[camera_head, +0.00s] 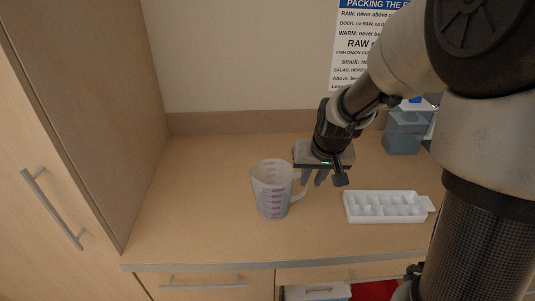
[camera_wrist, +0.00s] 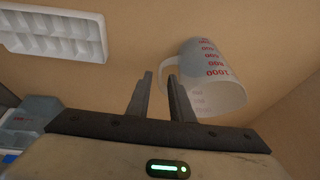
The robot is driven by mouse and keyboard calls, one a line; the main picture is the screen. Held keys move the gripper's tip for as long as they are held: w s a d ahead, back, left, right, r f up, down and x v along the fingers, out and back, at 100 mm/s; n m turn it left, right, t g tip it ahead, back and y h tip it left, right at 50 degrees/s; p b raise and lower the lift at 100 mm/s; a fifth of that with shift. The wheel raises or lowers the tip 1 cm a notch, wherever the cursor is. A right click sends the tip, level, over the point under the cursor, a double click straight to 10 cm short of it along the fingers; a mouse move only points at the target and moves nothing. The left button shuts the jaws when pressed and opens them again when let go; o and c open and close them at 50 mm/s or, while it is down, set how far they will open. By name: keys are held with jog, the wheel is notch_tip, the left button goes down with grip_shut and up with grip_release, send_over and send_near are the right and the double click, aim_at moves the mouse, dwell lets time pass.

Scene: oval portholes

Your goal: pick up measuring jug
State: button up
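The measuring jug (camera_head: 272,190) is clear with red markings and stands upright on the wooden counter, its handle on the right side towards my gripper. In the wrist view the jug (camera_wrist: 212,75) is at upper right, with its handle just beyond my fingertips. My gripper (camera_head: 318,178) is just right of the jug, by the handle. In the wrist view my gripper (camera_wrist: 160,85) shows its two fingers apart with nothing visible held between them. I cannot tell from these views whether a finger touches the handle.
A white ice cube tray (camera_head: 385,207) lies right of my gripper on the counter (camera_head: 190,205). A blue-grey container (camera_head: 404,132) stands at the back right. A tall cabinet wall (camera_head: 90,110) bounds the left. The counter left of the jug is clear.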

aim_at(304, 194)
jog(key=shift+w+x, duration=0.15)
jog(key=shift+x, duration=1.6)
jog(key=shift+w+x, duration=0.15)
jog(key=shift+x, duration=1.65)
jog(key=shift+a+r, duration=0.15)
jog(key=shift+a, duration=0.05)
grip_shut()
